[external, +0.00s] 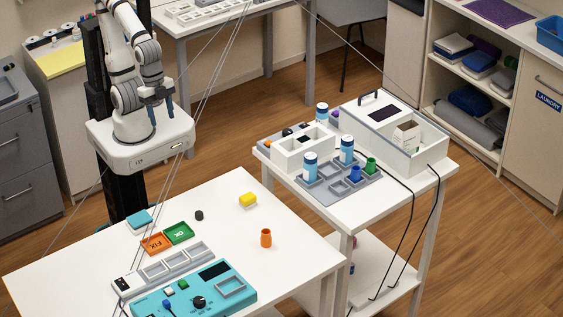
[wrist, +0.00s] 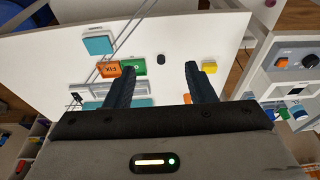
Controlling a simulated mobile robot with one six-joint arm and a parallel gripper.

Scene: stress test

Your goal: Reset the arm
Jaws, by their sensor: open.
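My arm (external: 133,75) is folded up close above its white base at the upper left of the external view. My gripper (external: 160,108) hangs in front of the arm, clear of the table. In the wrist view my gripper (wrist: 160,72) shows two dark fingers spread apart with nothing between them. The white table (external: 215,217) lies below and beyond the fingertips.
A white cart (external: 430,170) with bottles stands right. Thin cables cross near my base.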

